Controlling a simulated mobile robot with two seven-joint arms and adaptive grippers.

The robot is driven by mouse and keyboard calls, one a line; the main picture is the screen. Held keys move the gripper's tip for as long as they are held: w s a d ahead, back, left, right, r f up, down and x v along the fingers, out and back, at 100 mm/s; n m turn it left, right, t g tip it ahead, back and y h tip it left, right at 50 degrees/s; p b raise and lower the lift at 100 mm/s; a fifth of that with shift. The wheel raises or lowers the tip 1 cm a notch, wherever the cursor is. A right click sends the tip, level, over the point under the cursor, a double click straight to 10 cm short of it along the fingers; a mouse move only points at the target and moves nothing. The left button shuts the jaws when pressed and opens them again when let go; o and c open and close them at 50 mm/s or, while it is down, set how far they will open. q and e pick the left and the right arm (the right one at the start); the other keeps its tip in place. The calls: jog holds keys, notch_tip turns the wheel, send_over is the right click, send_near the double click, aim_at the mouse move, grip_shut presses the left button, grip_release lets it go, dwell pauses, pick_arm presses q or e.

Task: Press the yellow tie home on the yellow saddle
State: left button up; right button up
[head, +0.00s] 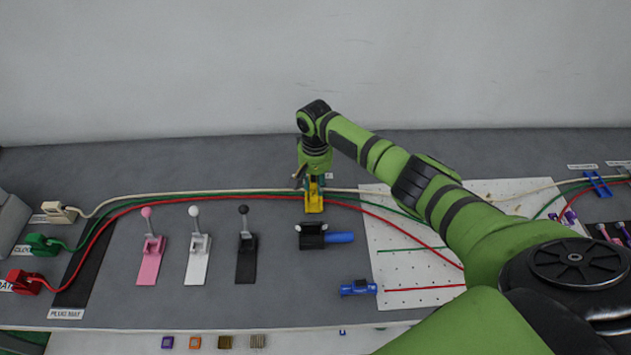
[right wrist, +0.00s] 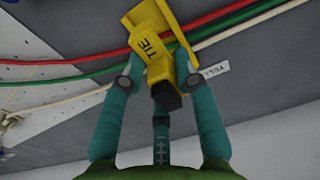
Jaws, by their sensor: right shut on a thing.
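The yellow tie (right wrist: 152,46), with a dark end and the word TIE on its side, sits between the fingers of my right gripper (right wrist: 160,75). The gripper is shut on it. The yellow saddle (head: 314,206) shows in the head view just below my right gripper (head: 314,182), on the grey table at the cable run. In the right wrist view a wider yellow part shows beyond the tie, and the red, green and white cables pass at the tie. The fingers hide part of the tie; I cannot tell whether it is fully seated. My left gripper is out of view.
The red cable (head: 110,222), green cable and white cable run from plugs at the left. Pink, white and black lever fixtures (head: 246,258) stand left of the gripper. A black-and-blue fixture (head: 312,236) lies just in front. A white perforated board (head: 405,270) is at the right.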

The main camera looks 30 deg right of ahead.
jog(key=shift+f, duration=0.25)
jog(key=shift+f+b, duration=0.3)
jog(key=shift+f, duration=0.1)
jog(key=shift+f, duration=0.35)
jog(key=shift+f+b, duration=0.3)
jog(key=shift+f, duration=0.05)
jog(key=o, duration=0.9)
jog(key=o, duration=0.5)
